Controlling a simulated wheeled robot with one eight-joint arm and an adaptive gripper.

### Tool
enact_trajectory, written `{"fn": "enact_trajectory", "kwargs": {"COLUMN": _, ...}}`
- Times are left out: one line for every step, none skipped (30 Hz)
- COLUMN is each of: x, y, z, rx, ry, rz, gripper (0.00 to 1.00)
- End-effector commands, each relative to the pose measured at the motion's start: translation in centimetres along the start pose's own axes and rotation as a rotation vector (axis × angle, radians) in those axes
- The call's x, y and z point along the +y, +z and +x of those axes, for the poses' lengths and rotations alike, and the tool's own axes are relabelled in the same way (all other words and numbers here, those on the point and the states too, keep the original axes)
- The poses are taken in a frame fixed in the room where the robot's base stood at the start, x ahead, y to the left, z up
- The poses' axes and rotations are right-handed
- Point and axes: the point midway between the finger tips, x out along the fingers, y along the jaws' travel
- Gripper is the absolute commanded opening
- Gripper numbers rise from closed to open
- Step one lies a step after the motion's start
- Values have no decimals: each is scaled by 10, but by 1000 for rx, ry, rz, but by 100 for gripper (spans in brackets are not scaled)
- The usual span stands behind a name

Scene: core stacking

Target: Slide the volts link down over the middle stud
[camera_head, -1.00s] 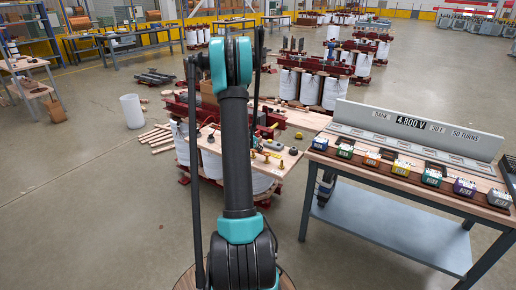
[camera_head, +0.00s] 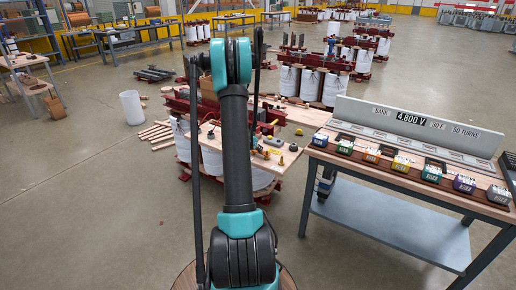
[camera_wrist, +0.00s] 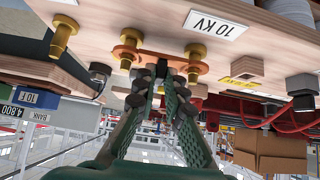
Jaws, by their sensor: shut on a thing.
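The wrist view looks along my gripper with the scene upside down. My gripper (camera_wrist: 161,76) is shut on a small dark grip on the copper-coloured volts link (camera_wrist: 154,54). The link is a flat strip lying close to the wooden terminal board (camera_wrist: 140,15). One end is at the middle brass stud (camera_wrist: 128,42), the other at a brass stud (camera_wrist: 195,58) to its right. I cannot tell how far down it sits on the middle stud. Another brass stud (camera_wrist: 62,36) stands bare at left. In the head view my arm hides the gripper and link.
In the head view a bench (camera_head: 400,195) with several coloured boxes and a "4,800 V" sign (camera_head: 411,117) stands right of the wooden board (camera_head: 288,168).

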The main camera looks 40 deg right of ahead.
Motion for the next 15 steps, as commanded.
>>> {"fn": "enact_trajectory", "kwargs": {"x": 0, "y": 1, "z": 1, "rx": 0, "ry": 0, "rz": 0, "gripper": 0}}
{"fn": "enact_trajectory", "kwargs": {"x": 0, "y": 1, "z": 1, "rx": 0, "ry": 0, "rz": 0, "gripper": 0}}
{"fn": "enact_trajectory", "kwargs": {"x": 0, "y": 2, "z": 2, "rx": 0, "ry": 0, "rz": 0, "gripper": 0}}
{"fn": "enact_trajectory", "kwargs": {"x": 0, "y": 2, "z": 2, "rx": 0, "ry": 0, "rz": 0, "gripper": 0}}
{"fn": "enact_trajectory", "kwargs": {"x": 0, "y": 3, "z": 3, "rx": 0, "ry": 0, "rz": 0, "gripper": 0}}
{"fn": "enact_trajectory", "kwargs": {"x": 0, "y": 3, "z": 4, "rx": 0, "ry": 0, "rz": 0, "gripper": 0}}
{"fn": "enact_trajectory", "kwargs": {"x": 0, "y": 4, "z": 4, "rx": 0, "ry": 0, "rz": 0, "gripper": 0}}
{"fn": "enact_trajectory", "kwargs": {"x": 0, "y": 4, "z": 4, "rx": 0, "ry": 0, "rz": 0, "gripper": 0}}
{"fn": "enact_trajectory", "kwargs": {"x": 0, "y": 5, "z": 5, "rx": 0, "ry": 0, "rz": 0, "gripper": 0}}
{"fn": "enact_trajectory", "kwargs": {"x": 0, "y": 5, "z": 6, "rx": 0, "ry": 0, "rz": 0, "gripper": 0}}
{"fn": "enact_trajectory", "kwargs": {"x": 0, "y": 6, "z": 6, "rx": 0, "ry": 0, "rz": 0, "gripper": 0}}
{"fn": "enact_trajectory", "kwargs": {"x": 0, "y": 7, "z": 7, "rx": 0, "ry": 0, "rz": 0, "gripper": 0}}
{"fn": "enact_trajectory", "kwargs": {"x": 0, "y": 7, "z": 7, "rx": 0, "ry": 0, "rz": 0, "gripper": 0}}
{"fn": "enact_trajectory", "kwargs": {"x": 0, "y": 8, "z": 8, "rx": 0, "ry": 0, "rz": 0, "gripper": 0}}
{"fn": "enact_trajectory", "kwargs": {"x": 0, "y": 8, "z": 8, "rx": 0, "ry": 0, "rz": 0, "gripper": 0}}
